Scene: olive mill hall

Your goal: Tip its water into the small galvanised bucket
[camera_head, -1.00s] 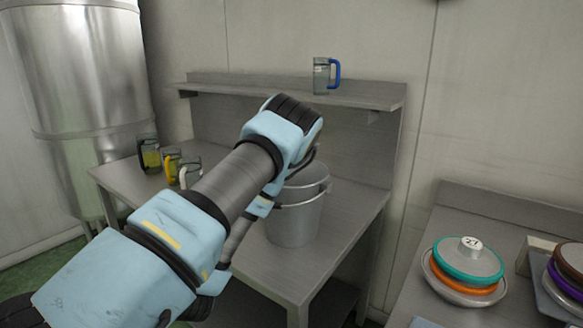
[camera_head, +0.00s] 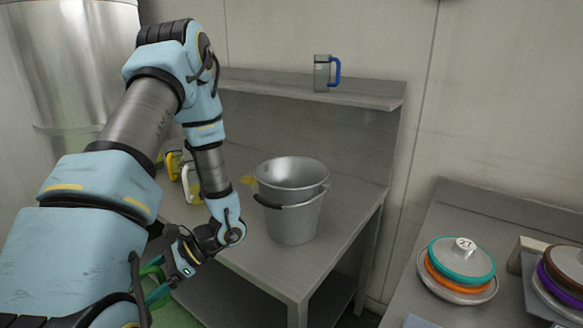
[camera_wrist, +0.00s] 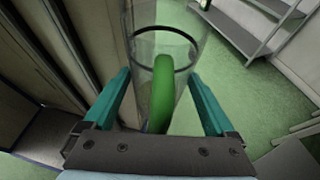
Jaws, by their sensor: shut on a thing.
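My gripper (camera_head: 155,284) is low at the left, in front of the table's front edge and apart from the bucket. In the wrist view my gripper (camera_wrist: 161,88) is shut on the green handle (camera_wrist: 163,85) of a clear jug (camera_wrist: 190,45) with a dark ring. In the head view a bit of green (camera_head: 152,269) shows at the fingers; the rest of the jug is hidden by my arm. I cannot tell its water level. The small galvanised bucket (camera_head: 290,222) stands upright on the steel table, its bail with a dark grip hanging at the front.
Yellow-handled (camera_head: 173,163) and white-handled (camera_head: 190,185) jugs stand on the steel table (camera_head: 262,262), partly behind my arm. A blue-handled jug (camera_head: 322,73) stands on the shelf (camera_head: 290,90). Stacked discs (camera_head: 462,262) are on the right bench.

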